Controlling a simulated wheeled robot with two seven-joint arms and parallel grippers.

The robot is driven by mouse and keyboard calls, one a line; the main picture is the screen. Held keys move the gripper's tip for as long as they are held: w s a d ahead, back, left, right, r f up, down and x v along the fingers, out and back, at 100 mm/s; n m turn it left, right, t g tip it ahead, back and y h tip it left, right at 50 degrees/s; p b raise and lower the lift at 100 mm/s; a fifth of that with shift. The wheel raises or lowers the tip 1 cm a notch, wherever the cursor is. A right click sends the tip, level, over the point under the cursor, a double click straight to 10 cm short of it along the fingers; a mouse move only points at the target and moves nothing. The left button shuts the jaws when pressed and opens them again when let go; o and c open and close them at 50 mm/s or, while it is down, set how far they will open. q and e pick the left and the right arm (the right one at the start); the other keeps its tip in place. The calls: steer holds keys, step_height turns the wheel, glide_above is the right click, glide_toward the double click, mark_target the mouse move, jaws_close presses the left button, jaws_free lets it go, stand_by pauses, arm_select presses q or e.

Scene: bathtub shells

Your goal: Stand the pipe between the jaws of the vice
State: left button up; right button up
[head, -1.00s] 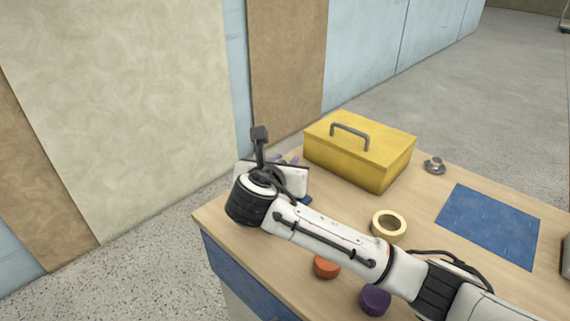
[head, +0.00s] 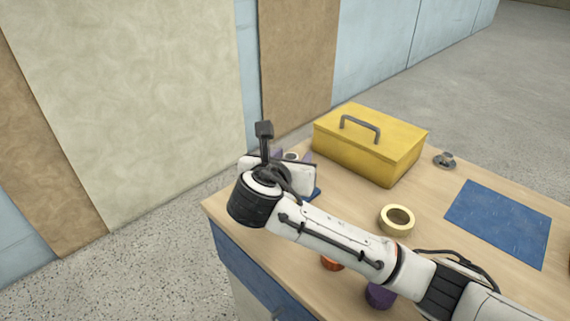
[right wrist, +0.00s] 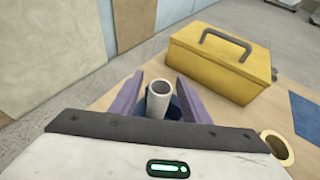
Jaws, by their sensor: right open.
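The pipe (right wrist: 158,100) is a pale grey open tube. My right gripper (head: 298,178) is open, on the near side of the pipe. My left gripper is out of view.
A yellow toolbox (head: 370,146) stands right of the vice. A cream tape roll (head: 397,220), a blue mat (head: 498,222) and a small grey metal part (head: 445,160) lie further right. Orange (head: 331,263) and purple (head: 380,295) round things lie partly under my arm.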

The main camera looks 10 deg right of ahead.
steer(key=v, duration=0.9)
steer(key=shift+s, duration=0.15)
steer(key=shift+a, duration=0.1)
